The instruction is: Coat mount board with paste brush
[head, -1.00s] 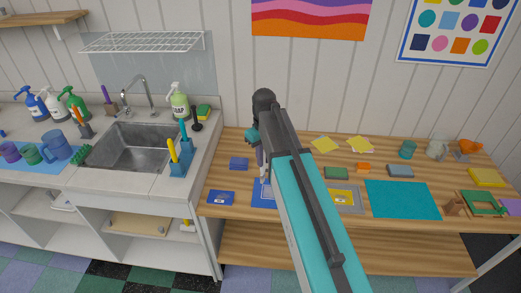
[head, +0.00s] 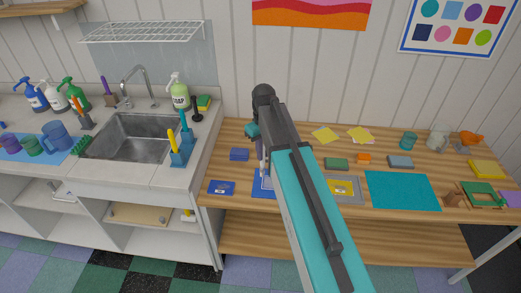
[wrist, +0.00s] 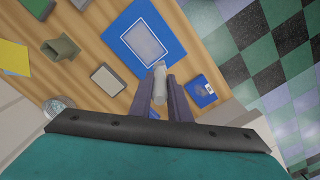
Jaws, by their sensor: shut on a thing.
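My gripper (wrist: 161,84) is shut on a slim pale grey thing (wrist: 159,73), which looks like the paste brush. Its tip points down at the near edge of a blue board (wrist: 172,36) with a pale grey rectangle (wrist: 145,42) on it, in the wrist view. I cannot tell whether the tip touches the board. In the head view my gripper (head: 261,158) is over the same blue board (head: 260,189), and my arm hides much of it.
A teal mat (head: 402,190) lies to the right. The sink (head: 130,137) is at left.

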